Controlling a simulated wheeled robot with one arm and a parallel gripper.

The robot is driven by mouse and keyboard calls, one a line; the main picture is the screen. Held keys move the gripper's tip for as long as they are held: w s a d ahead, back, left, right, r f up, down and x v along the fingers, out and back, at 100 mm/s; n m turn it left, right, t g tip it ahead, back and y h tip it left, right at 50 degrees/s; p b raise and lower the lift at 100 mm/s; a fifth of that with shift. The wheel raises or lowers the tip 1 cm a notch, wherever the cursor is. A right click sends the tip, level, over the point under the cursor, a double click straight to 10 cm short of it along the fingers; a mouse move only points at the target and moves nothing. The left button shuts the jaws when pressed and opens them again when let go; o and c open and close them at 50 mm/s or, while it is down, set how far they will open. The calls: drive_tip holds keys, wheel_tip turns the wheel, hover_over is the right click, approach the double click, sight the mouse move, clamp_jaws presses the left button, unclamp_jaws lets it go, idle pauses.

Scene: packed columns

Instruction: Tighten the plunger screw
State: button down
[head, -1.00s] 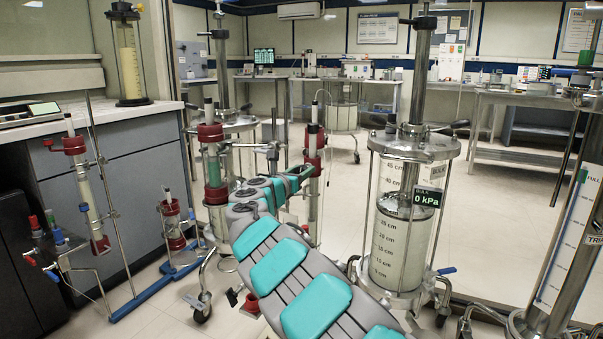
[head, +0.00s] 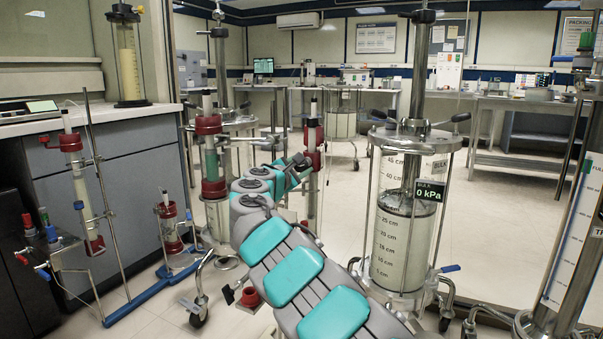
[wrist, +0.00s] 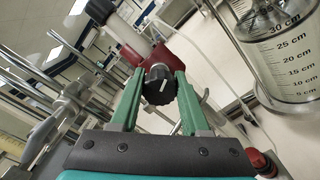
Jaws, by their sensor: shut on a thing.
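A black round knob with a white mark (wrist: 160,86), which I take to be the plunger screw, stands on the red collar (wrist: 185,62) of a slim column in the wrist view. My gripper (wrist: 158,80) has its two green fingers closed on the knob's sides, near their tips. In the head view my gripper (head: 299,164) is beside the same slim column, below its red collar (head: 312,138). My gripper hides part of the column there, and the knob is too small to make out clearly.
A large clear cylinder (head: 383,235) with a 0 kPa display (head: 430,192) stands close to the right of my arm. Another column with red collars (head: 209,125) is to the left. A bench (head: 125,150) is at far left. Floor is open behind the cylinder.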

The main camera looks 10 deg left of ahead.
drive_tip(key=m+b, duration=0.1)
drive_tip(key=m, duration=0.1)
drive_tip(key=m+b, duration=0.2)
drive_tip(key=m, duration=0.1)
drive_tip(key=shift+f+m+b, duration=0.3)
drive_tip(key=shift+f+b, duration=0.05)
drive_tip(key=shift+b, duration=0.05)
drive_tip(key=m+b, duration=0.3)
drive_tip(key=m, duration=0.2)
drive_tip(key=shift+f, duration=0.1)
drive_tip(key=m+b, duration=0.1)
drive_tip(key=m, duration=0.2)
drive_tip(key=shift+m+b, duration=0.3)
drive_tip(key=shift+m, duration=1.2)
drive_tip(key=m, duration=0.4)
drive_tip(key=shift+a, duration=0.1)
drive_tip(key=m, duration=0.5)
drive_tip(key=shift+w+a+m, duration=0.1)
drive_tip(key=shift+a+m, duration=0.05)
drive_tip(key=shift+m, duration=0.25)
drive_tip(key=m+p, duration=0.2)
drive_tip(key=m, duration=0.1)
drive_tip(key=m+p, duration=0.1)
drive_tip(key=shift+r+m, duration=0.3)
drive_tip(key=m+p, duration=0.3)
drive_tip(key=m, duration=0.1)
drive_tip(key=shift+a, duration=0.1)
drive_tip(key=m, duration=0.5)
drive_tip(key=shift+p, duration=0.35)
drive_tip(key=shift+m, duration=0.5)
